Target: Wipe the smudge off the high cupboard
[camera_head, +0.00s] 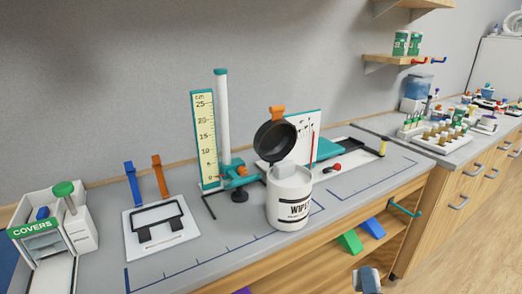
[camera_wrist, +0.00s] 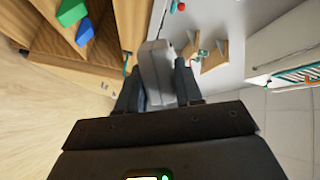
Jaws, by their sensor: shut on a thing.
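My gripper (camera_wrist: 158,92) is shut on a pale grey, block-like thing (camera_wrist: 156,62), gripped between its two dark fingers in the wrist view. I cannot tell for sure whether this thing is a wipe. A small grey piece at the bottom edge of the head view (camera_head: 368,280) may be the same held thing or a fingertip. A white wipes tub (camera_head: 290,205) stands on the bench with its dark round lid (camera_head: 275,141) tipped open. I can make out neither the high cupboard nor a smudge in these frames.
The grey bench (camera_head: 215,250) holds a tall yellow scale (camera_head: 204,140), a white COVERS box (camera_head: 35,240) and a framed plate (camera_head: 162,232). Green (camera_head: 350,241) and blue (camera_head: 372,228) wedges sit on the shelf below. Wall shelves (camera_head: 400,60) jut out at upper right. Open floor lies at lower right.

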